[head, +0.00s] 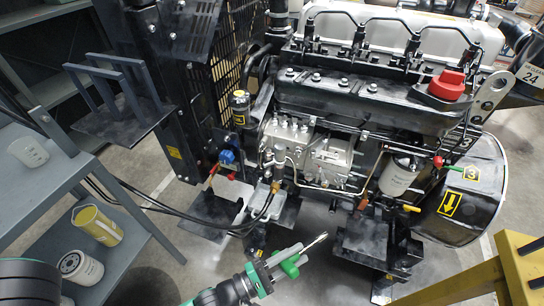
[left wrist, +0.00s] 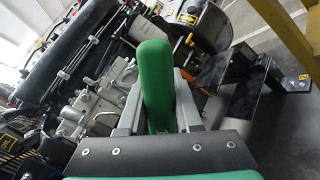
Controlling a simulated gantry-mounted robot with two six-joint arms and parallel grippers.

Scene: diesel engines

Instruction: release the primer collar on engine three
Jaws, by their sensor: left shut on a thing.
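My left gripper (head: 282,262) is in front of engine three (head: 360,100), low in the head view. It is shut on a green-handled tool (head: 291,266), whose metal shaft points up and right, clear of the engine. In the left wrist view the green handle (left wrist: 156,85) stands between the jaws, and its far end is hidden. I cannot tell which part is the primer collar. My right gripper is not in view.
A grey shelf (head: 60,175) at left holds a yellow can (head: 97,225) and a white filter (head: 80,267). A yellow frame (head: 525,268) stands at lower right. Black hoses (head: 170,208) cross toward the engine. A white canister (head: 398,177) hangs on the engine.

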